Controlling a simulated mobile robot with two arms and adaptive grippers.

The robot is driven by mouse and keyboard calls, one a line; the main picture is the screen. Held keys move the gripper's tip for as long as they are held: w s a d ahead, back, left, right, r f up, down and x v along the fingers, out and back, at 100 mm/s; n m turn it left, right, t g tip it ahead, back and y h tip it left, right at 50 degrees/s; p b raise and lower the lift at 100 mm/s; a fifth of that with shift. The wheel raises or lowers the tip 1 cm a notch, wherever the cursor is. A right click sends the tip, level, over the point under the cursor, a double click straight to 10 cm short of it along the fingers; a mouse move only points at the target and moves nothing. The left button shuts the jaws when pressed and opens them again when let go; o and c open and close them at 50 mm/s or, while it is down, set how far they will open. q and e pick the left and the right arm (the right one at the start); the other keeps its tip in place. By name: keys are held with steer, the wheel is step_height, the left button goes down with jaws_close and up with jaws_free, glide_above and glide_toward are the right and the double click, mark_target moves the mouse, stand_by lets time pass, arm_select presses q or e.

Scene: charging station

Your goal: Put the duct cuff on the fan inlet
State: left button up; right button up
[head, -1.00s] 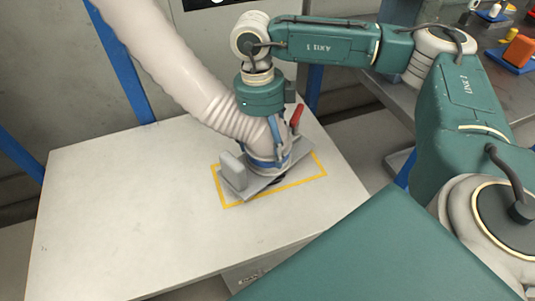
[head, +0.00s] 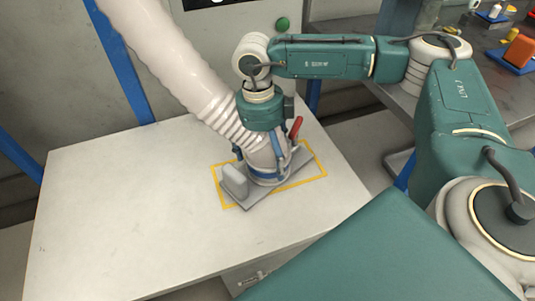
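The pale ribbed duct (head: 185,70) comes down from the upper left. Its cuff (head: 266,160), with a blue band (head: 268,178) at its lower edge, stands nearly upright over the grey fan unit (head: 247,198) on the white table. The fan inlet is hidden under the cuff, so I cannot tell whether the cuff is fully seated around it. My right gripper (head: 263,148) points down from above, with its fingers on both sides of the cuff, and appears shut on it. A red lever (head: 296,127) stands up just right of the cuff. My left gripper is not in view.
A yellow outline (head: 313,160) on the white table (head: 120,210) surrounds the fan unit. The table's left side is clear. A cabinet with a green button (head: 282,24) stands behind. A grey bench at the upper right holds an orange block (head: 519,50) and small items.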

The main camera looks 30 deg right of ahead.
mark_target(263, 150)
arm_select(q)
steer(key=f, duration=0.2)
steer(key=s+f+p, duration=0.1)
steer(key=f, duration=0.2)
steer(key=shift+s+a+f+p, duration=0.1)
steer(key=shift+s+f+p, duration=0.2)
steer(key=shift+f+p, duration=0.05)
arm_select(e)
step_height(263, 150, up, 12)
steer(key=w, duration=0.1)
steer(key=shift+w+a, duration=0.2)
steer(key=shift+a, duration=0.05)
steer(key=shift+r, duration=0.1)
